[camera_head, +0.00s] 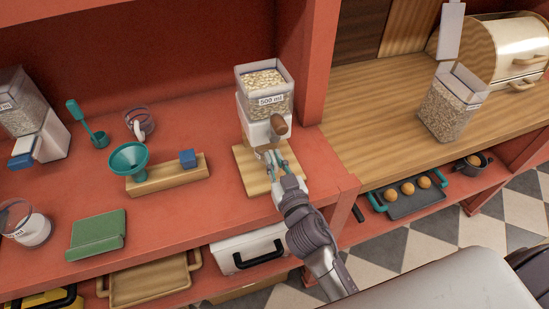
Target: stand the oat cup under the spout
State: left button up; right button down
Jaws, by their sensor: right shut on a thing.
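The oat dispenser (265,92) has a clear hopper of pale flakes marked 500 ml and a brown knob (279,125) on its white front. It stands at the back of a light wooden board (251,178). My right gripper (276,163) is low over this board, just in front of and below the dispenser's front. It is shut on what looks like a small clear cup (259,154), mostly hidden by the fingers. I cannot tell whether the cup touches the board or is exactly under the spout. My left gripper is not in view.
A teal funnel (129,157) and blue cube (187,158) are on a wooden block to the left. A red upright (322,65) rises right of the dispenser.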

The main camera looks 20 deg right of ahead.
jog(key=shift+s+a, duration=0.1)
jog(key=shift+s, duration=0.05)
jog(key=shift+f+b, duration=0.6)
jog(key=c, duration=1.2)
grip_release()
jog(key=shift+r, duration=0.15)
